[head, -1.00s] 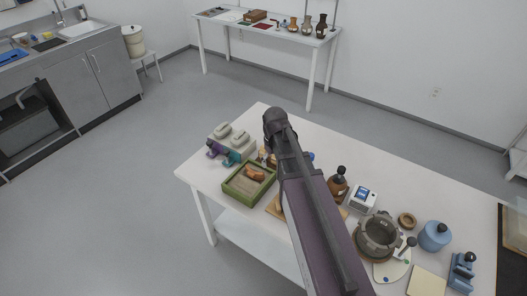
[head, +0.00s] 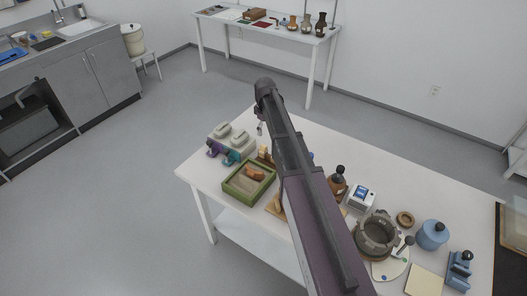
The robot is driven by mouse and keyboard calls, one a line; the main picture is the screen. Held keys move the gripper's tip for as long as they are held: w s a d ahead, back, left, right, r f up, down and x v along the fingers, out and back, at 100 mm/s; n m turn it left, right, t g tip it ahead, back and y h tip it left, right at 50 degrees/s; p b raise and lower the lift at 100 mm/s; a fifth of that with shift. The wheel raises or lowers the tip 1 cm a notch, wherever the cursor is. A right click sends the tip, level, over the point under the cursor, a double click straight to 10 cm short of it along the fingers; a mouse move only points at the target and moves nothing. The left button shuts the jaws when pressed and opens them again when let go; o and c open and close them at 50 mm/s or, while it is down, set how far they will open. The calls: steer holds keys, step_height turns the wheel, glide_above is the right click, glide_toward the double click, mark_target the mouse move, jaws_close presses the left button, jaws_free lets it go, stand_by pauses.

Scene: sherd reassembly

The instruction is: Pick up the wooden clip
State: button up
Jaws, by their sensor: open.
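A small tan wooden piece (head: 264,152), which looks like the wooden clip, stands on the white table behind the green-framed sand tray. My arm covers part of the area to its right. My gripper (head: 261,130) hangs above and slightly behind this piece in the picture, apart from it, open and empty. Its fingers are small here and partly hidden by the arm. A purple clip (head: 214,148) and a teal clip (head: 232,157) stand to the left of the wooden piece.
The green-framed sand tray (head: 231,190) holds an orange sherd (head: 255,173). Pale grey blocks (head: 238,138) stand at the back left. A dark bottle (head: 338,182), a white device (head: 361,197), a grey pot (head: 361,239) and a blue jar (head: 432,235) crowd the right side.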

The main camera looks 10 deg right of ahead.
mark_target(263, 152)
steer(key=shift+f, duration=0.15)
step_height(263, 152, down, 8)
steer(key=b, duration=0.8)
steer(key=shift+f+b, duration=0.15)
steer(key=shift+b, duration=0.15)
steer(key=shift+f, duration=0.1)
steer(key=f+b, duration=0.3)
steer(key=shift+w+a+f, duration=0.15)
steer(key=shift+w+a, duration=0.1)
steer(key=shift+w, duration=0.15)
steer(key=shift+f+b, duration=0.85)
steer(key=shift+b, duration=0.25)
steer(key=c, duration=0.8)
